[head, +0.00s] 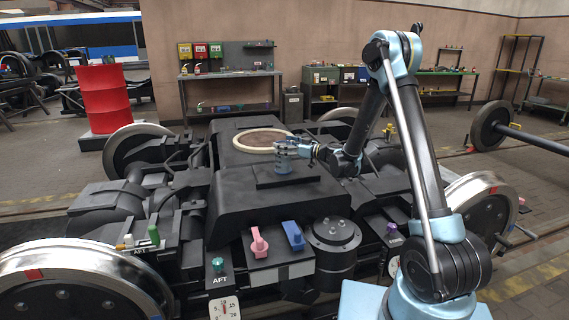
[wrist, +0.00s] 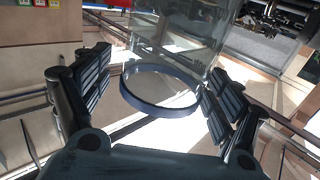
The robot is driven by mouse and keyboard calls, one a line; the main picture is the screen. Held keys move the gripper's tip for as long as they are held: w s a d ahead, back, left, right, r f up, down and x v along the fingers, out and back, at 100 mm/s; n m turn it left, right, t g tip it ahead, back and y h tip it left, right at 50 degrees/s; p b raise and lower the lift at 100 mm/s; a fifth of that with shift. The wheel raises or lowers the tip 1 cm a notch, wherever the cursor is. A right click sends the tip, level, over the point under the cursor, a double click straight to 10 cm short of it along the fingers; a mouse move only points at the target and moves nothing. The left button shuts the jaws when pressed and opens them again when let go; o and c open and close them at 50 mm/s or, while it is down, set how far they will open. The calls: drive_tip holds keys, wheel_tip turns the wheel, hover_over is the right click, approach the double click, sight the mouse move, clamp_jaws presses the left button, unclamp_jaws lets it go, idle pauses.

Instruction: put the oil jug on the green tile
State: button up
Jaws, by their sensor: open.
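My gripper (head: 287,148) is over the middle of the bogie frame in the head view. In the wrist view its two padded fingers (wrist: 158,92) stand wide apart. A see-through vessel with a dark ring (wrist: 160,108) shows between them, apparently the oil jug; the fingers look clear of it. In the head view a small grey-blue body (head: 283,167), probably the same jug, stands on a raised black plate (head: 286,179), partly covered by my gripper. I cannot make out a green tile in either view.
A pink handled piece (head: 259,243) and a blue piece (head: 292,236) sit on the bogie's near side, beside a black round canister (head: 335,248). A pale ring (head: 262,140) lies behind my gripper. A red drum (head: 101,98) stands at back left.

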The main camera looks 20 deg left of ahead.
drive_tip(key=c, duration=1.7)
